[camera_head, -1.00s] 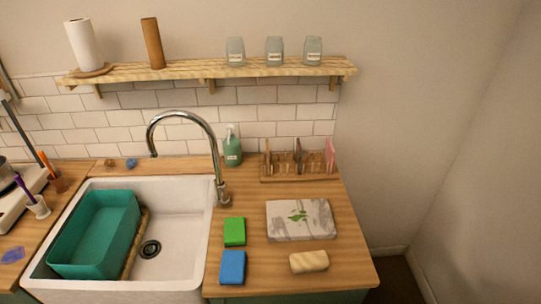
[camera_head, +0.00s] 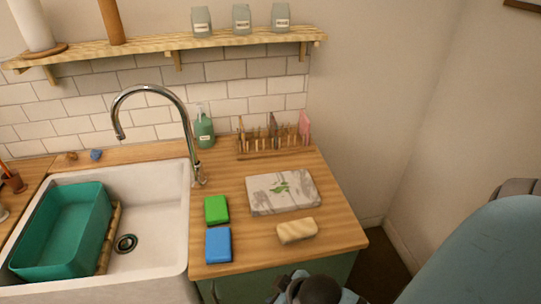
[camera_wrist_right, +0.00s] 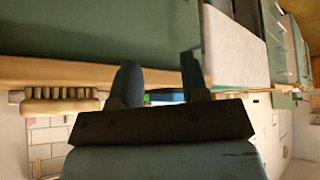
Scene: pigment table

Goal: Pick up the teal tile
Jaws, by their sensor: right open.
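I cannot make out a teal tile in either view. A blue block (camera_head: 218,245) and a green block (camera_head: 216,209) lie on the wooden counter right of the sink. A teal tub (camera_head: 62,235) stands in the sink. In the right wrist view my right gripper (camera_wrist_right: 160,80) is open, its two dark fingers apart with nothing held. It faces the counter's front edge, with a sliver of blue showing between the fingers. Part of my right arm shows at the bottom and right of the head view. My left gripper is not in view.
A marbled slab (camera_head: 284,192) with a green leaf mark and a cream ridged bar (camera_head: 297,230) lie on the counter. A wooden rack (camera_head: 274,144), a green soap bottle (camera_head: 204,131) and a tall tap (camera_head: 187,115) stand behind. A shelf (camera_head: 165,55) runs above.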

